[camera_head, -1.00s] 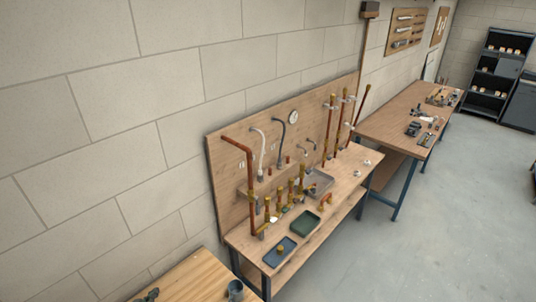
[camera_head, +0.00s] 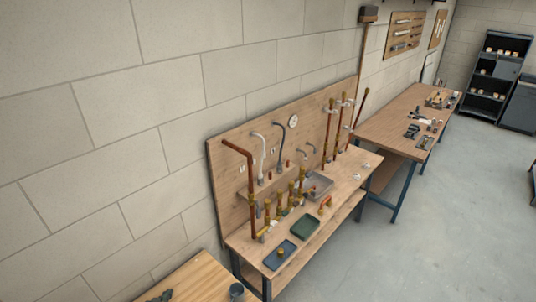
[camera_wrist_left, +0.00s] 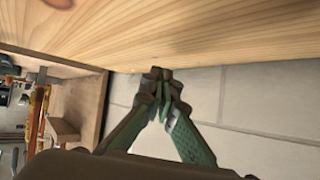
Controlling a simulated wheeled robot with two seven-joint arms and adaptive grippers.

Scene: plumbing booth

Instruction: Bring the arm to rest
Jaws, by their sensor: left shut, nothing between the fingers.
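My left gripper (camera_wrist_left: 161,76) shows in the left wrist view with its dark green-grey fingertips together and nothing between them. A wooden board or tabletop edge (camera_wrist_left: 190,35) lies beyond the tips, and the fingers look apart from it. In the head view only a small dark part of the left gripper (camera_head: 160,297) shows at the bottom edge, over the near wooden table (camera_head: 198,275). The rest of the left arm is out of view. My right gripper is in neither view.
A second bench (camera_head: 385,125) stands farther back. The floor (camera_head: 430,240) at right is clear.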

